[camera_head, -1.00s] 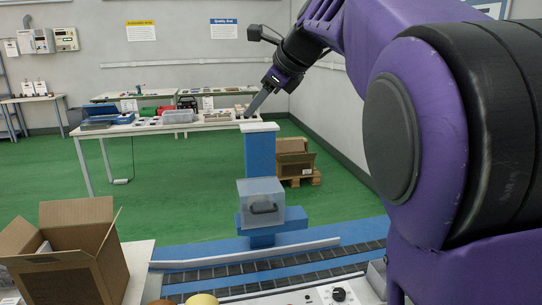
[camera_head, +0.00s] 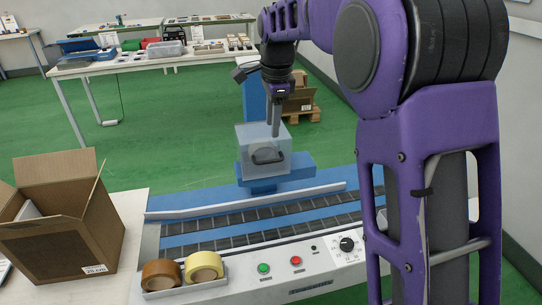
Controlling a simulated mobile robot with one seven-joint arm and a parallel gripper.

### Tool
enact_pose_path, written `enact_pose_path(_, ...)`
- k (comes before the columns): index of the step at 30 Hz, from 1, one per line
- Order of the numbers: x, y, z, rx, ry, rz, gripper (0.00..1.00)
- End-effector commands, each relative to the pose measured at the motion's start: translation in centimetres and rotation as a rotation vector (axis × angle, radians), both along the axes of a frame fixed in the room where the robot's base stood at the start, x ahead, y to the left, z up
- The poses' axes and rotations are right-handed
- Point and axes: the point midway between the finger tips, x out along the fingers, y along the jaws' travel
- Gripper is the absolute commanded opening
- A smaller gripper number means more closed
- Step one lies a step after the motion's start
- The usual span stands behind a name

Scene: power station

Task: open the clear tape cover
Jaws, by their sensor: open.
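The clear tape cover (camera_head: 252,140) is a see-through box with a dark handle (camera_head: 267,156) on its front. It sits on a blue mount behind the conveyor and appears shut. My gripper (camera_head: 275,132) points down in front of the cover's upper right part in the picture, just above the handle. Its jaws are open and nothing is seen between them. I cannot tell whether a finger touches the cover.
A conveyor (camera_head: 255,212) with a front control panel (camera_head: 290,265) lies before the cover. Brown tape (camera_head: 161,274) and yellow tape (camera_head: 204,267) rest in a tray. An open cardboard box (camera_head: 65,225) stands at left. A long table (camera_head: 80,70) stands behind.

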Motion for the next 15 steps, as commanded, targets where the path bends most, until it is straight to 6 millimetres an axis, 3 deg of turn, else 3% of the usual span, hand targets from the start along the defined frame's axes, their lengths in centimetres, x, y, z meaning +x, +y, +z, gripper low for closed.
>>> enact_pose_path(1,0.1,0.0,-1.5,-0.001,0.004,-0.001,0.45)
enact_pose_path(9,1.2,0.3,-7.2,0.0,0.002,-0.001,0.45)
enact_pose_path(15,1.7,0.5,-10.2,0.001,0.0,-0.001,0.45)
